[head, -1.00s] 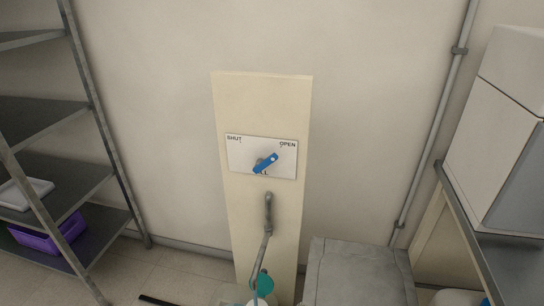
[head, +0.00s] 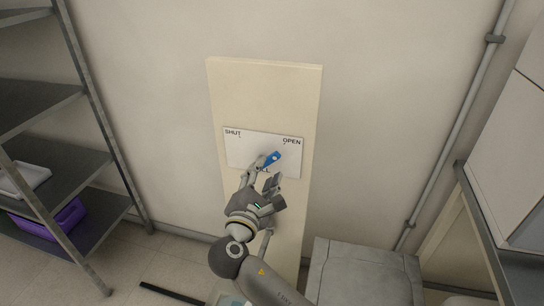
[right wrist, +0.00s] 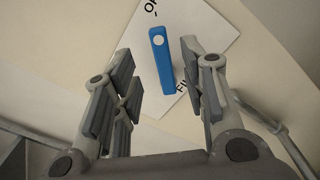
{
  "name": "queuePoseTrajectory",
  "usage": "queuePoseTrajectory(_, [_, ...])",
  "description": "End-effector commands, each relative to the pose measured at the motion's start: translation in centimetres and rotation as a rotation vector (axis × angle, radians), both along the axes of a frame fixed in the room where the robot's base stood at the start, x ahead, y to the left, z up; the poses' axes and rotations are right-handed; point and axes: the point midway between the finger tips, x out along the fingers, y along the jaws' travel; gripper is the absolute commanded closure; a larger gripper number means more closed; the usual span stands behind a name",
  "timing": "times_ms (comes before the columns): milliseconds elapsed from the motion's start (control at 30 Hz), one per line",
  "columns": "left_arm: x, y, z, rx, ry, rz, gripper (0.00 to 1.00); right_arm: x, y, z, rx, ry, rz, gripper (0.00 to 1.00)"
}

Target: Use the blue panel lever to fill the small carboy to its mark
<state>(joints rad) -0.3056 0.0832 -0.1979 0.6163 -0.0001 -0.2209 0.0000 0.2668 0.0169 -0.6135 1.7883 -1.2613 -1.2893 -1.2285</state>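The blue lever (head: 272,159) is on a white plate (head: 243,149) marked SHUT at left and OPEN at right, on a cream post. Its visible end points up and right, toward the OPEN side. My right gripper (head: 263,174) is open at the lever, from below. In the right wrist view, the blue lever (right wrist: 161,62) shows between the two spread fingers, with gaps on both sides. My left gripper is not in view. The small carboy and its mark cannot be made out; my right arm covers the area below the plate.
A grey shelf rack (head: 62,172) with a purple bin (head: 62,216) stands at left. A grey block (head: 362,270) stands right of the post. A bench (head: 480,225) bearing a white cabinet is at far right. A dark bar (head: 172,293) lies low on the floor.

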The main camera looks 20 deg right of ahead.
Motion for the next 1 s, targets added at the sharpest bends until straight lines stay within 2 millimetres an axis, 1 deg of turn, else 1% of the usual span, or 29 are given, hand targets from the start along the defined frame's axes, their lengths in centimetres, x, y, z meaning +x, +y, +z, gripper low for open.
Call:
queuePoseTrajectory(33, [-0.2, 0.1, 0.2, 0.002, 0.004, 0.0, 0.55, 0.9, -0.7, 0.2, -0.003, -0.002, -0.002, 0.61])
queuePoseTrajectory(100, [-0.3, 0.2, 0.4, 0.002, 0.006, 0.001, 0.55, 2.0, -1.5, 0.2, -0.002, -0.001, -0.002, 0.61])
queuePoseTrajectory(200, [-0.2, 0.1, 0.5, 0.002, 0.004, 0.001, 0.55, 3.5, -2.5, 0.1, 0.0, -0.001, -0.002, 0.61])
queuePoseTrajectory(333, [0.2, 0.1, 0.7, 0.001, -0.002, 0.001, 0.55, 4.9, -3.4, 0.0, 0.0, 0.001, -0.001, 0.61])
queuePoseTrajectory(500, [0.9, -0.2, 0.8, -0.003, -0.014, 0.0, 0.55, 5.7, -3.9, 0.0, 0.004, 0.0, -0.001, 0.61])
queuePoseTrajectory(767, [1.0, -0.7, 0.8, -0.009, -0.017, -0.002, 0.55, 5.8, -4.0, 0.0, 0.005, 0.0, 0.0, 0.61])
queuePoseTrajectory(867, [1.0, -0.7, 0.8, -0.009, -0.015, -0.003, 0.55, 5.8, -4.0, -0.1, 0.004, 0.001, 0.0, 0.72])
queuePoseTrajectory(1000, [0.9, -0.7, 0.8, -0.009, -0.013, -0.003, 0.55, 5.8, -4.0, -0.1, 0.004, 0.001, 0.0, 0.9])
